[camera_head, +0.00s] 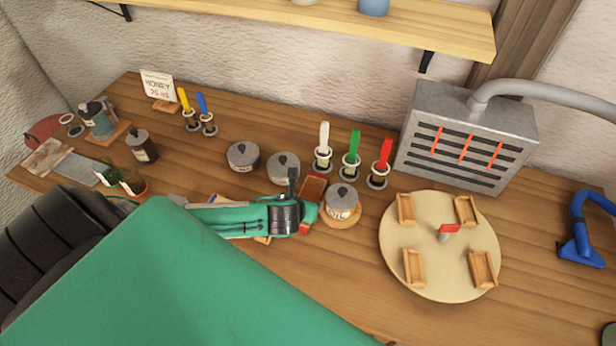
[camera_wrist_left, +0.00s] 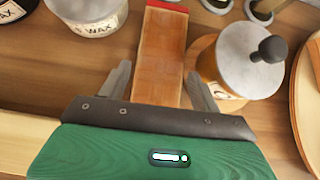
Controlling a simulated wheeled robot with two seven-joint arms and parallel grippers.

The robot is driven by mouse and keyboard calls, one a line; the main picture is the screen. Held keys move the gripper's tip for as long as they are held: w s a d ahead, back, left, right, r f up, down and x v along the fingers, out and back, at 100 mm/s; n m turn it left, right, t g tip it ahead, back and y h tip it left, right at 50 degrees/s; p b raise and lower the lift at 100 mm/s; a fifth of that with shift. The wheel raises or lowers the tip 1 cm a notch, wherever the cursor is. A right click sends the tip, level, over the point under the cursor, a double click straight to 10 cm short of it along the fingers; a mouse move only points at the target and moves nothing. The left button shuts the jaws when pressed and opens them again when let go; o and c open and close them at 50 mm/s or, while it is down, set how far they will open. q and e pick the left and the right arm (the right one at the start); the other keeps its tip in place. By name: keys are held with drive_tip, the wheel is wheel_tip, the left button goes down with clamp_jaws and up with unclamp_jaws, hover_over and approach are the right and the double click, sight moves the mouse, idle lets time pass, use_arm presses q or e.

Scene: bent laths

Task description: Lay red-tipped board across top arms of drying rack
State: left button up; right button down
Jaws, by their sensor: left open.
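The red-tipped board (camera_wrist_left: 160,50) is a flat reddish-brown strip with a red far end in the left wrist view. In the head view part of the board (camera_head: 313,188) shows beside my gripper, partly hidden by it. My left gripper (camera_wrist_left: 161,88) is open, with one finger on either side of the board's near part in the picture; I cannot tell whether they touch it. In the head view the left gripper (camera_head: 297,205) is over the bench among the tins. I cannot make out a drying rack with arms; my green arm hides much of the bench. My right gripper is out of view.
A lidded tin (camera_head: 342,203) stands close right of the board; another tin (camera_head: 283,167) is behind it. Upright red, green and white-handled tools stand behind. A round disc with wooden cradles (camera_head: 440,282) and a grey slotted box (camera_head: 464,135) are to the right.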

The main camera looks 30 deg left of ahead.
use_arm(q)
drive_tip(key=shift+x, duration=1.5)
drive_tip(key=c, duration=0.8)
drive_tip(key=shift+r, duration=0.1)
wheel_tip(320, 180, up, 19)
drive_tip(key=b, duration=0.2)
drive_tip(key=w+d+r+m+h, duration=0.2)
drive_tip(key=w+d+r, duration=0.1)
drive_tip(key=d, duration=0.7)
drive_tip(key=shift+w+m, duration=0.4)
drive_tip(key=shift+w, duration=0.15)
